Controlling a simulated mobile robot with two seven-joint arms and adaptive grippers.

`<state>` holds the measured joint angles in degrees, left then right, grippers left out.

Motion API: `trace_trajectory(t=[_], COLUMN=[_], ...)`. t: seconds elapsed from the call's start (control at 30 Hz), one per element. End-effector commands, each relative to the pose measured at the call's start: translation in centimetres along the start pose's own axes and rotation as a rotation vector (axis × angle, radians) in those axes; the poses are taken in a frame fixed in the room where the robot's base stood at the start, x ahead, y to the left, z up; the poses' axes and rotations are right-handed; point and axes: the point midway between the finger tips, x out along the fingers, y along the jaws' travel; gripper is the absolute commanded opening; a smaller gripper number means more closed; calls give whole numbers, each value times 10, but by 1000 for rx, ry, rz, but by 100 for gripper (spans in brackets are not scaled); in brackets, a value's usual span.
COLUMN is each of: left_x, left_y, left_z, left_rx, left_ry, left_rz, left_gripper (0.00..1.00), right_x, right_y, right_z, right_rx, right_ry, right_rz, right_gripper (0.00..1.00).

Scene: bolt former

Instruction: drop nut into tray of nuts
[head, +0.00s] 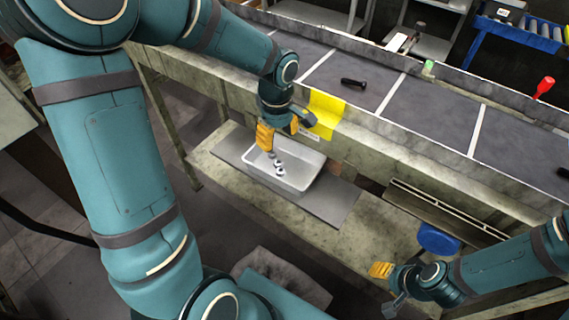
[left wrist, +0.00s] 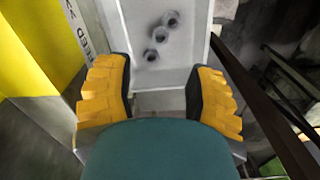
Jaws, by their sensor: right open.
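A white rectangular tray (head: 308,175) stands on the lower shelf and also shows in the left wrist view (left wrist: 190,30). Three grey metal nuts lie in it in a short row; the middle one (left wrist: 160,35) is clear in the left wrist view, and they look small in the head view (head: 279,169). My left gripper (head: 280,138) hangs over the tray's back-left part, pointing down. Its yellow fingers are spread wide with nothing between them (left wrist: 158,85). My right gripper (head: 386,286) is open and empty at the lower right, away from the tray.
The tray sits on a grey mat (head: 335,208). A blue round object (head: 437,239) is at the right.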

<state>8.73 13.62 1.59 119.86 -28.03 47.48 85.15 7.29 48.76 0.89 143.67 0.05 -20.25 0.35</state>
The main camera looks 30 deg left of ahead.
Motion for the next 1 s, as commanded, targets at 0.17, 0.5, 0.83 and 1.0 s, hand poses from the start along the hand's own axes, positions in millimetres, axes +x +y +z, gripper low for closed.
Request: trace_trajectory(t=[0.17, 0.5, 0.83, 1.0], left_x=[-5, -64, -113, -120], left_y=[0, 1, 0, 0], left_z=[0, 0, 0, 0], left_rx=[0, 0, 0, 1], left_ry=[1, 2, 0, 0], left_rz=[2, 6, 2, 1], left_gripper=[54, 54, 54, 54], right_x=[0, 0, 0, 0], right_y=[0, 0, 0, 0], right_z=[0, 0, 0, 0], right_rx=[0, 0, 0, 0], right_ry=[0, 0, 0, 0], right_rz=[0, 0, 0, 0], right_gripper=[47, 47, 47, 47])
